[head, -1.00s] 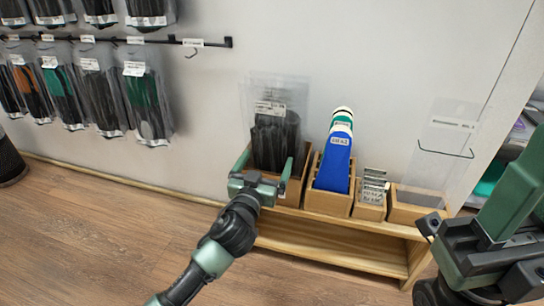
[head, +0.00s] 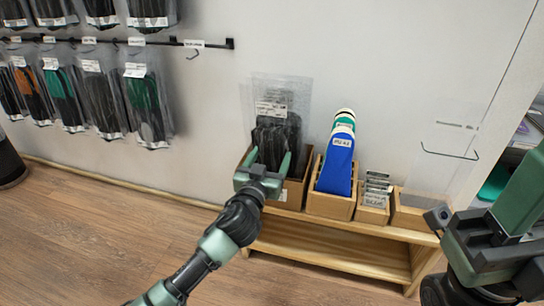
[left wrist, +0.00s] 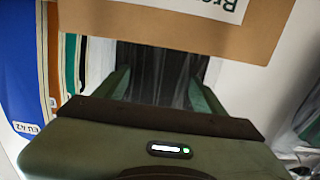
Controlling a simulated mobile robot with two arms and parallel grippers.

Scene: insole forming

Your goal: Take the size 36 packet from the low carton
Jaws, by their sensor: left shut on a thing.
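Clear packets with black insoles (head: 277,138) and a white label stand in the low brown carton (head: 296,190) at the left end of the wooden bench. My left gripper (head: 271,162) is in front of this carton, its fingers shut on a packet. In the left wrist view the two green fingers (left wrist: 162,88) stand on either side of the clear packet with black insoles (left wrist: 160,72). The carton's wall with a printed label (left wrist: 165,20) is close by. The packet's size marking cannot be read. My right gripper (head: 455,235) is at the right edge, away from the cartons; its jaws are unclear.
Wooden boxes with blue, green and white insoles (head: 337,165), small labelled cards (head: 376,188) and an empty-looking box (head: 410,212) stand right of the carton on the bench (head: 340,248). Packets hang on a wall rail (head: 115,40) at left. The floor at front left is clear.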

